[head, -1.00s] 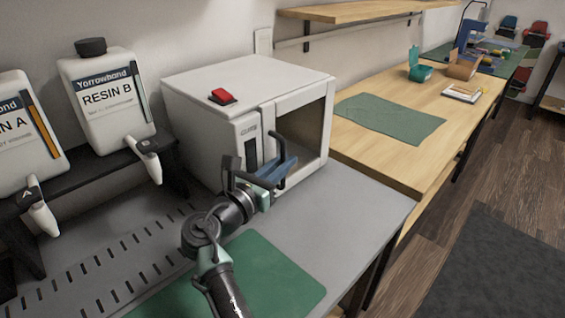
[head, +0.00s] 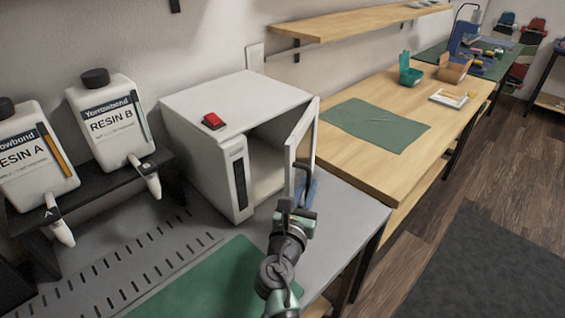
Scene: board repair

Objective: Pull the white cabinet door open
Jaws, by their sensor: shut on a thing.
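The white cabinet (head: 205,165) stands on the grey bench with a red button on top. Its framed door (head: 302,132) stands swung well out from the front, hinged at the cabinet's right side, and the opening into the inside shows between door and body. My gripper (head: 296,196) is at the door's free edge, shut on the dark door handle (head: 303,178). The fingers and door edge partly hide the grip.
Two resin bottles (head: 110,125) stand on a black rack (head: 105,190) at left. A green mat (head: 215,280) lies on the bench in front. A wooden table (head: 430,110) with a green cloth (head: 375,125) is at right, beyond the open door.

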